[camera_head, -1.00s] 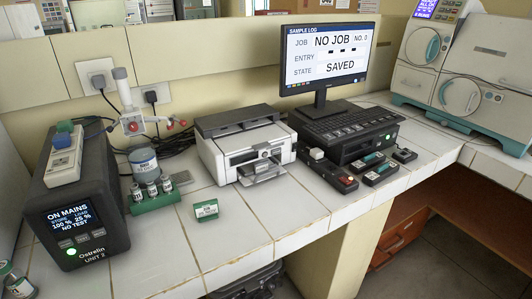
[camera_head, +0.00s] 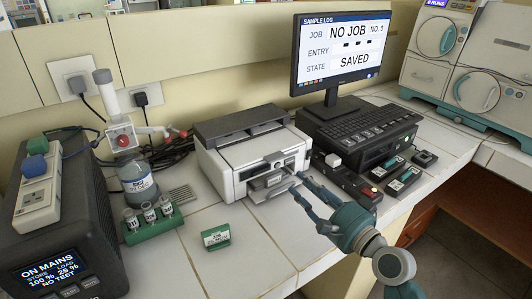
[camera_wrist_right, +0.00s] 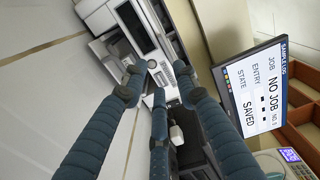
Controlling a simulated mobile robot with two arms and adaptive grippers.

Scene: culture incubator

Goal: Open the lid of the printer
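The white printer (camera_head: 222,170) stands on the tiled bench with its dark grey lid (camera_head: 240,123) shut on top. A small tray juts from its front. My right gripper (camera_head: 303,187) is at the printer's front right corner, its fingers spread and empty, pointing toward the printer. I cannot tell whether a fingertip touches it. In the right wrist view, the three blue fingers (camera_wrist_right: 160,85) are apart, with part of the printer (camera_wrist_right: 100,17) beyond them. My left gripper is in neither view.
A monitor (camera_head: 341,50) and keyboard unit (camera_head: 362,128) stand right of the printer, with small button boxes (camera_head: 405,180) in front. A vial rack (camera_head: 152,224), a jar (camera_head: 138,180) and a dark power unit (camera_head: 70,215) are at left.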

